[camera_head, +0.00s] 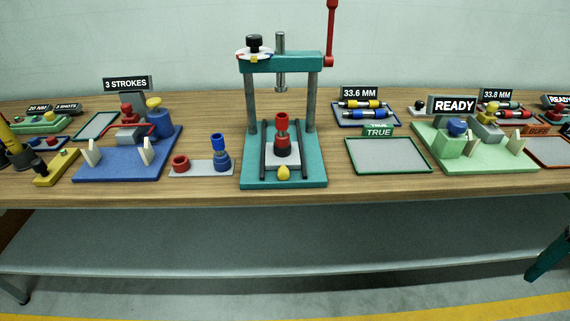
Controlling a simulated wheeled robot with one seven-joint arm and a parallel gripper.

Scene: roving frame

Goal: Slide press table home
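The teal press (306,176) stands upright in the middle of the bench. Its light grey sliding table (292,158) lies between two dark rails on the base, toward the front and forward of the two grey posts. A yellow knob (284,173) is at the table's front edge. A black holder (282,144) on the table carries an upright red sleeve (281,124). The grey ram (281,82) hangs above, apart from the sleeve. The red lever (330,35) points up at the upper right. My gripper is not in view.
A grey plate with red and blue-topped parts (203,168) sits just left of the press. A blue fixture (110,162) stands farther left. A green-rimmed tray (385,158) and green fixture (480,150) stand right. A teal object (549,258), unclear, shows at lower right.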

